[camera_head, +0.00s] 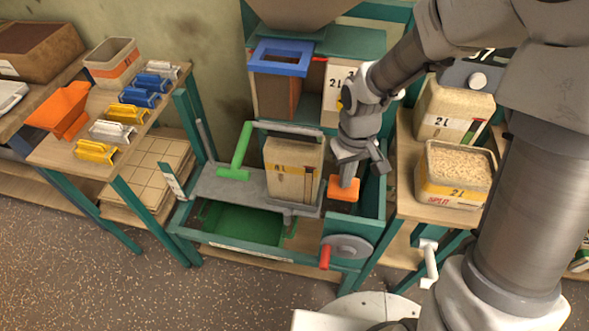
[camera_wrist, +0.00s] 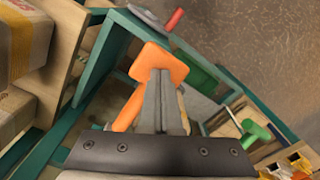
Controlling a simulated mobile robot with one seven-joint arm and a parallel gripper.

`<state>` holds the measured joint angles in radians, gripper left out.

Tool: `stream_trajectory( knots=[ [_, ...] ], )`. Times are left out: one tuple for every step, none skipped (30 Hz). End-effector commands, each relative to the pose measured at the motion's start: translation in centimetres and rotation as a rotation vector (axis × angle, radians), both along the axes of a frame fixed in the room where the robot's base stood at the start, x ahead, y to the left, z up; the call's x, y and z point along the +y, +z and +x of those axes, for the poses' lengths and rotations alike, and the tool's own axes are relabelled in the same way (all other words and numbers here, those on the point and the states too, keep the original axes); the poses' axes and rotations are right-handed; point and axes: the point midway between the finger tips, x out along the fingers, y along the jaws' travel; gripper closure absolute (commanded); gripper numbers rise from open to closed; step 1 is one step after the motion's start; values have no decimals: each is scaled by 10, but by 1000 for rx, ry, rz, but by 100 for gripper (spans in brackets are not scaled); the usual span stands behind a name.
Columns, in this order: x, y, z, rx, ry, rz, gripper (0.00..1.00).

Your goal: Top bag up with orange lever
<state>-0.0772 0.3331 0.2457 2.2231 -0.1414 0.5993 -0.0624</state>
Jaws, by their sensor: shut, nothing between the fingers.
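The orange lever (camera_head: 343,188) is a flat orange paddle at the right side of the green machine frame. It also shows in the wrist view (camera_wrist: 158,62), with an orange arm running down and left. My gripper (camera_head: 347,181) is shut and empty, its fingertips at the paddle. In the wrist view the closed fingers (camera_wrist: 161,78) overlap the paddle; I cannot tell whether they touch it. The tan bag (camera_head: 292,168) with a yellow band stands upright on the grey platform (camera_head: 220,184), left of the lever. Its contents are not clear.
A green handle (camera_head: 237,155) stands left of the bag. A grey wheel with a red knob (camera_head: 324,257) is at the front. Filled containers (camera_head: 455,175) stand on the right bench. The left bench (camera_head: 65,154) holds coloured clips and an orange scoop (camera_head: 62,110).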

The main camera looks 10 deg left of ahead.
Motion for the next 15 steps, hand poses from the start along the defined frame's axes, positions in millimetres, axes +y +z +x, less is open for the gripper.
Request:
stream_trajectory(
  knots=[
    [0, -3, 0, -1, 0, 0, 100],
    [0, -4, 0, -1, 0, 0, 100],
    [0, -5, 0, -1, 0, 0, 100],
    [0, -6, 0, 0, 0, 0, 100],
    [0, -7, 0, 0, 0, 0, 100],
    [0, -8, 0, 0, 0, 0, 100],
    [0, -9, 0, 0, 0, 0, 100],
    [0, -10, 0, 0, 0, 0, 100],
    [0, -11, 0, 0, 0, 0, 100],
    [0, -12, 0, 0, 0, 0, 100],
    [0, -13, 0, 0, 0, 0, 100],
    [0, -14, 0, 1, 0, 0, 100],
    [0, -15, 0, 1, 0, 0, 100],
    [0, -16, 0, 1, 0, 0, 100],
    [0, -18, 0, 1, 0, 0, 100]
  ],
)
